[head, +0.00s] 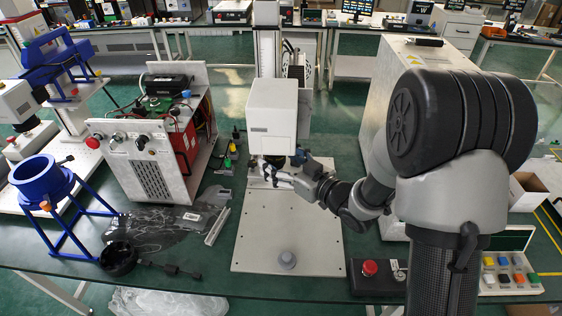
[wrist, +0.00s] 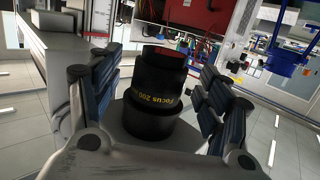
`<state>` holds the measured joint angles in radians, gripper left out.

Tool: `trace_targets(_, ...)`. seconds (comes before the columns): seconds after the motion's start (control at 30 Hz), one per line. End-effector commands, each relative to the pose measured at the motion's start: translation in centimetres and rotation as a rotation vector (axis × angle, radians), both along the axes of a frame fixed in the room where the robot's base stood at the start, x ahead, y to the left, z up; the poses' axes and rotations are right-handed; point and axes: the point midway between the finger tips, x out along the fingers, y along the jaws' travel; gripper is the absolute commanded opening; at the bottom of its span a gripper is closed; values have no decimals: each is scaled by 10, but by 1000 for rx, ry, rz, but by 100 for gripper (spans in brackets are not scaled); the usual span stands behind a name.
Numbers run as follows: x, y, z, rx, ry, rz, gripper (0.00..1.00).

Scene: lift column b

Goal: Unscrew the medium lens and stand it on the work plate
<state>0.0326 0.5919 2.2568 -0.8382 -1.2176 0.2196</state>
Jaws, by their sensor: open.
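A black lens (wrist: 155,95) with yellow "Focus 200" lettering stands between the two fingers of my gripper (wrist: 157,104) in the wrist view. My gripper is open, with a finger on each side of the lens and visible gaps to it. In the head view, my gripper (head: 284,172) is just below the white camera head (head: 272,110). Only a dark bit of the lens (head: 268,159) shows there under the housing, partly hidden by the fingers. The pale grey work plate (head: 262,235) lies below on the bench.
A box with a red button (head: 370,268) stands right of the plate. A control unit (head: 150,155) and a blue funnel stand (head: 42,180) are at left. The plate's middle is clear.

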Motion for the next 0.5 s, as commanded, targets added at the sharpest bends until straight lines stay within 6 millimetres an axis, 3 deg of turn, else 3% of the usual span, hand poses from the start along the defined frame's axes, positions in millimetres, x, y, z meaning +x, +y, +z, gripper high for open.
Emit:
trace_targets(0.2,0,0,0,0,0,0,71)
trace_targets(0.5,0,0,0,-1,-1,0,51)
